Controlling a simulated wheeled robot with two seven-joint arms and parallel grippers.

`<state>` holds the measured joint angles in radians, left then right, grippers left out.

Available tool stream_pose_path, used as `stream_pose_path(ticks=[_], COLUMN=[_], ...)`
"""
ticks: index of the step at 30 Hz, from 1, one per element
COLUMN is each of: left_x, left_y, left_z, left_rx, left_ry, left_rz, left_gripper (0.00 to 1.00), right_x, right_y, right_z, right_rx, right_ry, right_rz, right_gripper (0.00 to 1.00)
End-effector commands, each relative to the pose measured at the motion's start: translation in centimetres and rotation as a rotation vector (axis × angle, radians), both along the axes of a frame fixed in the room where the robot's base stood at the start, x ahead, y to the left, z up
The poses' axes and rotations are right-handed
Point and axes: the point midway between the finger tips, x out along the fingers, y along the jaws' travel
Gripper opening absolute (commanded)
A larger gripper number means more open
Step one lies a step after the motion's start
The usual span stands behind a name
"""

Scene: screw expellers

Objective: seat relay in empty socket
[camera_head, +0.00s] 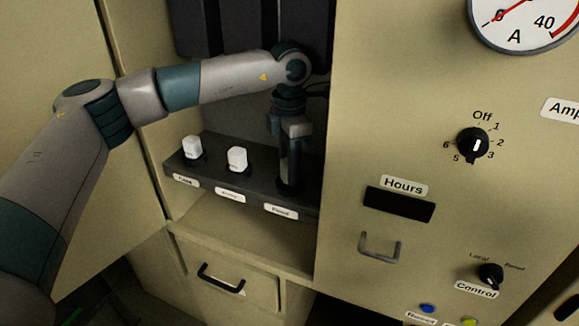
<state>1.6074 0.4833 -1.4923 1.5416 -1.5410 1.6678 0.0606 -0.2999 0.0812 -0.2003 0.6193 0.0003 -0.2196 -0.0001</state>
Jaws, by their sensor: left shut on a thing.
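A dark relay rail (260,194) sits inside the open cabinet bay. Two white relays, the left one (192,147) and the middle one (237,158), stand upright in its left and middle sockets. My left gripper (289,182) points down over the rail's right-hand socket position, behind the rightmost label (281,210). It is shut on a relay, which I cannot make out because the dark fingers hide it. The socket under the fingers is also hidden, so I cannot tell how deep the relay sits. My right gripper is out of view.
The front panel (420,200) stands close to the gripper's right, with a selector knob (473,144), an hours display (399,204) and a handle (379,247). A drawer (225,274) lies below the rail. An open door (50,100) stands at left, behind my arm.

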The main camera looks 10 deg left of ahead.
Motion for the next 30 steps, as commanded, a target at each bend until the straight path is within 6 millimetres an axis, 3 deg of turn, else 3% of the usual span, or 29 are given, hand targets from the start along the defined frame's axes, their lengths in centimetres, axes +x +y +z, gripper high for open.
stream_pose_path(ticks=[17,18,30], left_x=[-0.01,0.0,0.01], left_y=[0.0,0.0,0.01], left_z=[-1.04,-0.95,-0.74], left_rx=[0.0,0.0,0.0], left_ry=[0.0,0.0,0.0], left_rz=[0.0,0.0,0.0], left_gripper=[0.08,0.39,0.4], right_x=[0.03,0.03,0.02], right_y=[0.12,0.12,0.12], right_z=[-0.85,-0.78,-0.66], right_rx=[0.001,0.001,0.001], right_ry=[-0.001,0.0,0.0], right_rz=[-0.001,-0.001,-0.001], right_gripper=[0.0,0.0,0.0])
